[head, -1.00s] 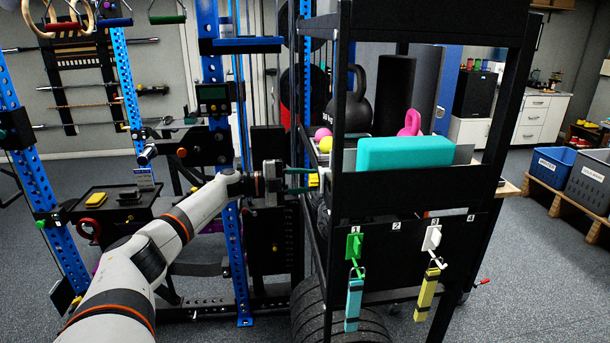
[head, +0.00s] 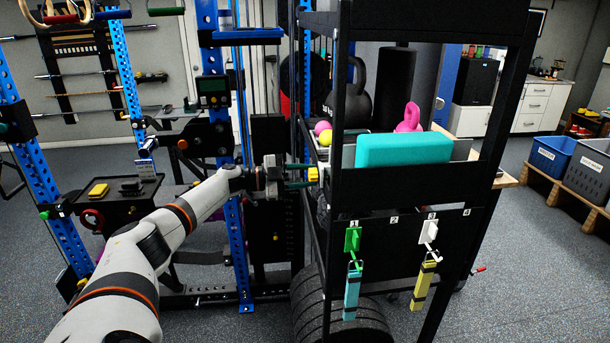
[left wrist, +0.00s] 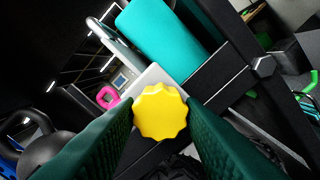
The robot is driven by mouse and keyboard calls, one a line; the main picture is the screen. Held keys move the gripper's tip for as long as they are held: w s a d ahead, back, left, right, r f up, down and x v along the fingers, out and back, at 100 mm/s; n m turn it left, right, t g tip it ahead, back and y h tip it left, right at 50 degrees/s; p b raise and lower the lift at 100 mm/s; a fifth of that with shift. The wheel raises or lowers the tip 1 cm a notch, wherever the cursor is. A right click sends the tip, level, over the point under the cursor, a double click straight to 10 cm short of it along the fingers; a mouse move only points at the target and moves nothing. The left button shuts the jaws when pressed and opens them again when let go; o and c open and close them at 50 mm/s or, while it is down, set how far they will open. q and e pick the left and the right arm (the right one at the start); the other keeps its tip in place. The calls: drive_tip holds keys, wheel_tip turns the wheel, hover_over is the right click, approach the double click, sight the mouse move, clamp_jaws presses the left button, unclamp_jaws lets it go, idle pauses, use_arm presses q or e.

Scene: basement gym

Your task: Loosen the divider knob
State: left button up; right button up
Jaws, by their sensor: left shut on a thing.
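The divider knob (left wrist: 160,111) is a yellow, scalloped knob on the side of the black shelf rack. In the left wrist view it sits between the two dark green fingers of my left gripper (left wrist: 163,128), which are shut on it. In the head view the yellow knob (head: 313,174) shows at the rack's left side, at the tips of my left gripper (head: 300,184). A pale grey plate (left wrist: 157,78), perhaps the divider, shows just behind the knob in the wrist view. My right gripper is not in view.
The black rack (head: 410,188) holds a teal block (head: 403,149), a black kettlebell (head: 349,100) and a pink kettlebell (head: 409,118). Tags hang from green and white hooks on its front. A blue upright (head: 238,255) stands close beside my left forearm.

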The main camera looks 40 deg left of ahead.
use_arm(q)
drive_tip(key=shift+f, duration=0.1)
drive_tip(key=o, duration=1)
drive_tip(key=b+v, duration=0.5)
drive_tip(key=v, duration=0.7)
